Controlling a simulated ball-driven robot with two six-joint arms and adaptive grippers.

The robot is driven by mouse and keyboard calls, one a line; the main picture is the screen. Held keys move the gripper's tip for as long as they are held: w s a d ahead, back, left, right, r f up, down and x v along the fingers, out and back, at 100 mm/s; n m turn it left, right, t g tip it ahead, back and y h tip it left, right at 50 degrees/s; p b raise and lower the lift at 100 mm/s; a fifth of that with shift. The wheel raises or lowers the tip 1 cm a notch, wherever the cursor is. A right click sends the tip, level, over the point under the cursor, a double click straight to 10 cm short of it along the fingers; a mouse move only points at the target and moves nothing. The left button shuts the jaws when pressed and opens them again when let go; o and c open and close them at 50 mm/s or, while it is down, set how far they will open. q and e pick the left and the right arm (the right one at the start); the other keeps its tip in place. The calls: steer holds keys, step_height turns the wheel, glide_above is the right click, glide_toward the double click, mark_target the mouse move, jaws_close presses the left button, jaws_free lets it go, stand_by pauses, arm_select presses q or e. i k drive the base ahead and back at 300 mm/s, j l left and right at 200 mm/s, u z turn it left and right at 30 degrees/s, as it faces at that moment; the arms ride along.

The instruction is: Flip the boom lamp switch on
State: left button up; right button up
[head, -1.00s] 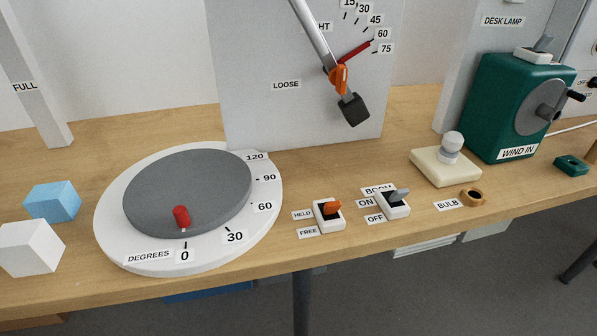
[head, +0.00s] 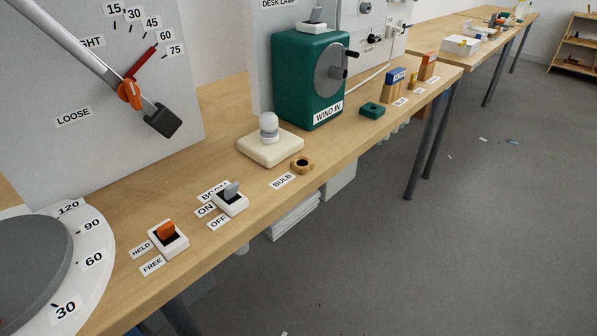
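The boom lamp switch (head: 230,200) is a small white box with a grey toggle, near the front edge of the wooden table. Its labels read BOOM, ON and OFF; the BOOM label is partly hidden. The grey toggle stands up from the black slot; I cannot tell for certain which label it leans to. Neither of my grippers is in the head view.
A switch with an orange toggle (head: 166,238), labelled HELD and FREE, sits to the left. A cream base with a bulb (head: 269,149), a wooden ring (head: 302,166) and a green winder box (head: 309,80) stand to the right. A dial turntable (head: 30,270) is at lower left.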

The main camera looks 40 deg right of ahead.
mark_target(230, 190)
steer(key=z, duration=0.65)
steer(key=k+l, duration=0.1)
steer(key=l, duration=0.3)
steer(key=k+l, duration=0.15)
steer(key=l, duration=0.3)
steer(key=k+l, duration=0.1)
steer(key=l, duration=0.3)
steer(key=k+l, duration=0.15)
steer(key=l, duration=0.3)
steer(key=k+l, duration=0.1)
steer(key=l, duration=0.3)
